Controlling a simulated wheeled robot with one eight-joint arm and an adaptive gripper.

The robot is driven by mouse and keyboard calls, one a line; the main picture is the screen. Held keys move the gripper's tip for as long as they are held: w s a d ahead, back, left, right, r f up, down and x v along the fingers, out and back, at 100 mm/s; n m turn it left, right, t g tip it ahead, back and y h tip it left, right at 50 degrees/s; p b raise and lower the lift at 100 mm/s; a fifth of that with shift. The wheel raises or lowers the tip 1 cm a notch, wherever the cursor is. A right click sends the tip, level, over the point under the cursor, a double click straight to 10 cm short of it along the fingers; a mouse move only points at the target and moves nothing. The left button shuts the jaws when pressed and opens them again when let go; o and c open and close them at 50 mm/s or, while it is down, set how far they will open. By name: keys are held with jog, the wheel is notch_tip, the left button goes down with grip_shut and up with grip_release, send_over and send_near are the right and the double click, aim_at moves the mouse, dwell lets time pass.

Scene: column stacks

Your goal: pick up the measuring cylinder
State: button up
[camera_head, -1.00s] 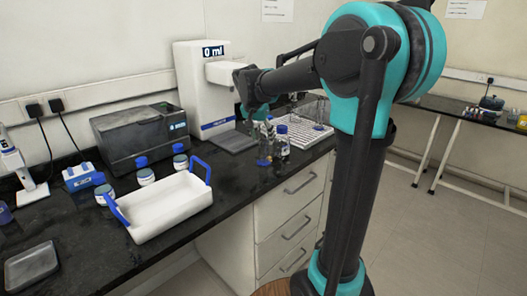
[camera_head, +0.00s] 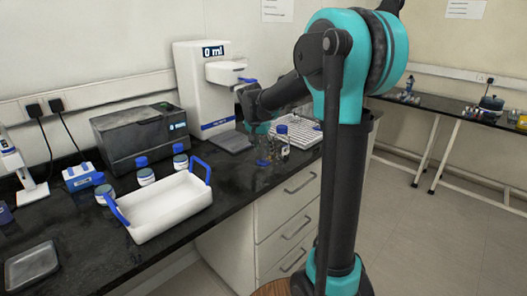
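A clear upright glass piece with a blue base (camera_head: 263,162), which looks like the measuring cylinder, stands near the front edge of the black bench. Its upper part is hard to make out against the dark bench and my gripper. My gripper (camera_head: 258,129) points down just above and behind the blue base. Its fingers are small and partly hidden, so I cannot tell whether they are open or touch the glass.
A clear bottle with a blue cap (camera_head: 282,142) stands just right of the cylinder. A white dispenser (camera_head: 195,85) reading "0 ml" is behind, with a white rack (camera_head: 308,134) to the right. A white tray with blue handles (camera_head: 170,212) and several blue-capped jars are left.

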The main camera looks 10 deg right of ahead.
grip_shut()
jog(key=shift+r, duration=0.1)
